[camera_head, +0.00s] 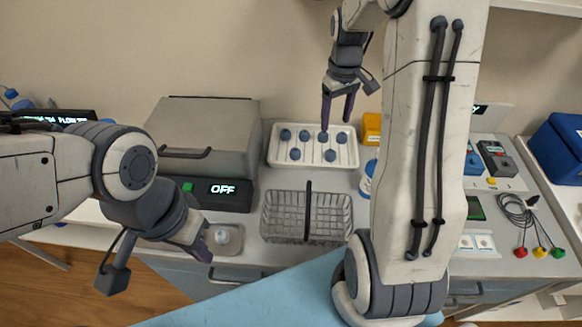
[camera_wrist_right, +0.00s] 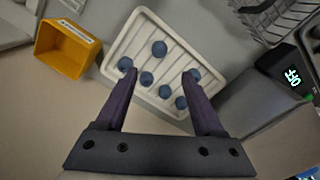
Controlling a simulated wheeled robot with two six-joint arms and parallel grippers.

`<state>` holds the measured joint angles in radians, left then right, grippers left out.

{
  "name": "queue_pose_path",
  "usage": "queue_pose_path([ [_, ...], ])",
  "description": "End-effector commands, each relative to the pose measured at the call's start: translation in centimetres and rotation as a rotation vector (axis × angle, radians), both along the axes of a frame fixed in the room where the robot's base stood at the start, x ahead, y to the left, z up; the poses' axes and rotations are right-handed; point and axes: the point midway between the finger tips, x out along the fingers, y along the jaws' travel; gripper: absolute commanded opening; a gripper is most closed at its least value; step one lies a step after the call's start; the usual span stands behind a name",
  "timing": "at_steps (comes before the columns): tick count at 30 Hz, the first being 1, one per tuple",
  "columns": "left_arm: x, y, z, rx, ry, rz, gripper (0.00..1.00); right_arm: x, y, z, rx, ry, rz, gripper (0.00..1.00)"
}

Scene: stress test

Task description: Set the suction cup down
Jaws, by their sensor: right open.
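Several blue round suction cups (camera_head: 330,155) sit on a white ribbed tray (camera_head: 351,160) at the back of the counter. They also show in the right wrist view, where one cup (camera_wrist_right: 159,48) lies beyond the gap between my fingers. My right gripper (camera_head: 339,120) points down over the back of the tray. Its two purple fingers (camera_wrist_right: 160,78) are apart, with nothing seen held between them. My left gripper (camera_head: 202,250) is low at the left, by a small metal dish (camera_head: 233,243) with a small pale round thing in it. Its finger gap is not clear.
A wire basket (camera_head: 270,222) stands in front of the tray. A grey lidded machine (camera_head: 210,125) reading OFF is to the left. A yellow bin (camera_wrist_right: 62,50) is beside the tray. A device with coloured clips (camera_head: 520,252) lies at right. My right arm hides part of the counter.

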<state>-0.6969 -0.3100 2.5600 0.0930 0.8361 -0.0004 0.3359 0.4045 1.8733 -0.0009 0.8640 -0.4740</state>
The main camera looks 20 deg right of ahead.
Motion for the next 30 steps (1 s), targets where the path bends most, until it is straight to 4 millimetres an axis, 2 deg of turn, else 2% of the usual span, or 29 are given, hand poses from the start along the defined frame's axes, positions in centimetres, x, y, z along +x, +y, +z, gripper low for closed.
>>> queue_pose_path([
  [2, 0.0, 0.0, 0.0, 0.000, 0.000, 0.000, 0.00, -0.1, 1.2, 0.4, 0.001, -0.004, 0.015, 0.70],
  [4, 0.0, 0.0, 0.0, 0.000, 0.000, 0.000, 0.00, -0.4, 3.6, 1.0, 0.003, -0.008, 0.045, 0.70],
  [5, 0.0, 0.0, 0.0, 0.000, 0.000, 0.000, 0.00, -0.7, 5.1, 1.4, 0.006, -0.010, 0.062, 0.70],
  [8, 0.0, 0.0, 0.0, 0.000, 0.000, 0.000, 0.00, -2.8, 11.5, 2.8, 0.015, -0.022, 0.142, 0.70],
  [9, 0.0, 0.0, 0.0, 0.000, 0.000, 0.000, 0.00, -4.2, 14.2, 3.4, 0.021, -0.025, 0.177, 0.70],
  [11, 0.0, 0.0, 0.0, 0.000, 0.000, 0.000, 0.00, -6.8, 17.7, 4.0, 0.030, -0.030, 0.229, 0.70],
  [12, 0.0, 0.0, 0.0, 0.000, 0.000, 0.000, 0.00, -8.7, 19.8, 4.4, 0.037, -0.032, 0.263, 0.70],
  [15, 0.0, 0.0, 0.0, 0.000, 0.000, 0.000, 0.00, -13.6, 23.7, 4.8, 0.054, -0.035, 0.343, 0.70],
  [18, 0.0, 0.0, 0.0, 0.000, 0.000, 0.000, 0.00, -18.2, 25.9, 4.9, 0.068, -0.032, 0.412, 0.70],
  [22, 0.0, 0.0, 0.0, 0.000, 0.000, 0.000, 0.00, -22.3, 26.9, 4.6, 0.082, -0.027, 0.471, 0.70],
  [25, 0.0, 0.0, 0.0, 0.000, 0.000, 0.000, 0.00, -23.9, 27.1, 4.4, 0.088, -0.025, 0.493, 0.70],
  [30, 0.0, 0.0, 0.0, 0.000, 0.000, 0.000, 0.00, -24.5, 27.1, 4.3, 0.089, -0.022, 0.498, 0.70],
])
